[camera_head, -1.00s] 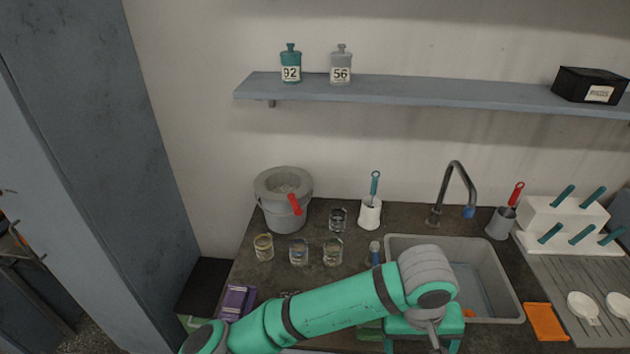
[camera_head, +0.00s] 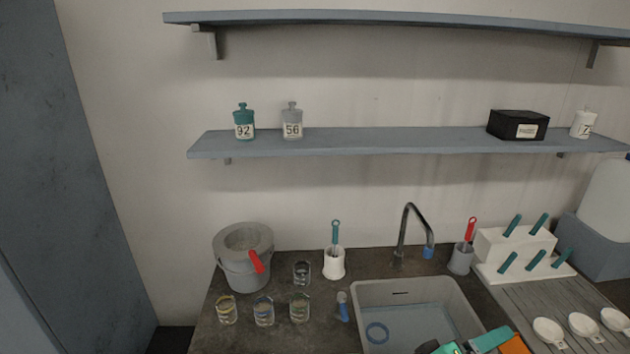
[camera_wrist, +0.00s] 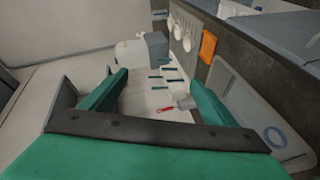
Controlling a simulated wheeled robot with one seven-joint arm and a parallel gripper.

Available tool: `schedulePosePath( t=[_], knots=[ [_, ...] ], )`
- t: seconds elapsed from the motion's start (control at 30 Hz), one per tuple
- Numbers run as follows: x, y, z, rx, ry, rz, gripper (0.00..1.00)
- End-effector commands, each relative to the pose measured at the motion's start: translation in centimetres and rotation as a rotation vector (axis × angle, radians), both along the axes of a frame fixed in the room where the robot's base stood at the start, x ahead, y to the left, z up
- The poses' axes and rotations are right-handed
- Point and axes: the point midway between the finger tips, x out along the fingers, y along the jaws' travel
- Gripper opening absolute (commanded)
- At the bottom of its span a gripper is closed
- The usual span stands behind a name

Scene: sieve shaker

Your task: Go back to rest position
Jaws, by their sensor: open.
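My gripper (camera_wrist: 158,78) is open and empty in the wrist view. Its two teal fingers stand wide apart, with no object between them. The wrist view is tilted and looks across the counter towards the white block with teal-handled tools (camera_wrist: 163,90). In the head view only small teal and black parts of my arm show at the bottom edge, right of centre, in front of the sink (camera_head: 365,300). The rest of my arm is out of that view.
A grey bucket with a red handle (camera_head: 238,272), several glasses, a white holder with a teal-handled tool (camera_head: 334,262) and a faucet (camera_head: 398,262) stand on the counter. An orange cloth (camera_wrist: 208,46) lies near the sink. Shelves (camera_head: 340,143) hold bottles and a black box (camera_head: 518,124).

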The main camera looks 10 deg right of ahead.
Motion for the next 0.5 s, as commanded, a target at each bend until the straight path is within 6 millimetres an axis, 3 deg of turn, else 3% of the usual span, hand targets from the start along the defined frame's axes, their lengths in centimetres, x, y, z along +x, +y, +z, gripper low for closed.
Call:
schedulePosePath(
  t=[0.27, 0.5],
  knots=[
    [2.4, 2.7, -0.9, -0.174, -0.058, 0.238, 0.80],
    [3.5, 7.2, -4.3, -0.206, -0.115, 0.473, 0.80]
  ],
)
